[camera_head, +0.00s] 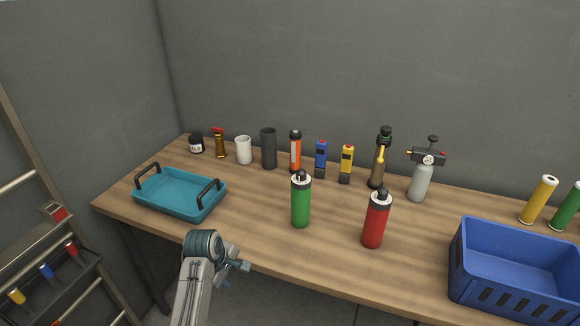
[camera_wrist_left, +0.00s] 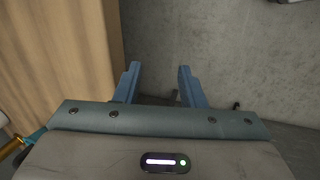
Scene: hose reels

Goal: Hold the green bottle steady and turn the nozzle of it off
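The green bottle (camera_head: 301,205) stands upright on the wooden table near its front edge, in the head view. The bottle is not in the left wrist view. My right gripper is not in view.
A red bottle (camera_head: 375,222) stands right of the green one. A teal tray (camera_head: 165,204) is at the left, a blue crate (camera_head: 478,285) at the right. Several items, including a grey canister (camera_head: 420,184), line the back. The table between tray and green bottle is clear.

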